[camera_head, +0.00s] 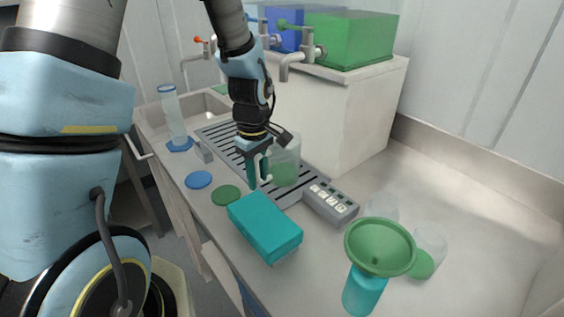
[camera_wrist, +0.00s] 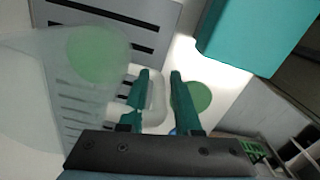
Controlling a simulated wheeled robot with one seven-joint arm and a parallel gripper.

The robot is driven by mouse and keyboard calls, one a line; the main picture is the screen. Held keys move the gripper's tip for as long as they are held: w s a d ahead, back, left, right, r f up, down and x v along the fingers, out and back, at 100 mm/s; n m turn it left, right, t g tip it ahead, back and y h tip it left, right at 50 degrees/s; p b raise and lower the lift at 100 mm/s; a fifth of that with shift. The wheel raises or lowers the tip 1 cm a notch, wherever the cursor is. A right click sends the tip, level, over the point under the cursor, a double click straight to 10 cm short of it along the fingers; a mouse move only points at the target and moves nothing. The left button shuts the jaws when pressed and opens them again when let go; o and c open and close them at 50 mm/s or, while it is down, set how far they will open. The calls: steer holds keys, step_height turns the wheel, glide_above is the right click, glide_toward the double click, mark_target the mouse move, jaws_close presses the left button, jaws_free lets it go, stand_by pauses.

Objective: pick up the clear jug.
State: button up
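The clear jug (camera_head: 287,160) stands upright on the slotted grey drain tray, with a green patch showing through its lower part. In the wrist view, the jug (camera_wrist: 62,75) fills the left side, and its pale handle (camera_wrist: 155,101) lies between my fingers. My gripper (camera_head: 259,170) is at the jug's handle side, pointing down. In the wrist view, my gripper (camera_wrist: 158,92) has its two teal fingers apart, one on each side of the handle. A gap shows between the handle and the right finger; contact with the left finger is unclear.
A teal box (camera_head: 265,226) lies close in front of the grey tray (camera_head: 219,137). A teal bottle with a green funnel (camera_head: 380,247) and clear vessels stand at right. Blue (camera_head: 198,180) and green (camera_head: 227,195) discs lie near the front edge. A tall clear cylinder (camera_head: 173,115) stands left.

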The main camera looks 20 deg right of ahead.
jaws_close()
stand_by(1.4)
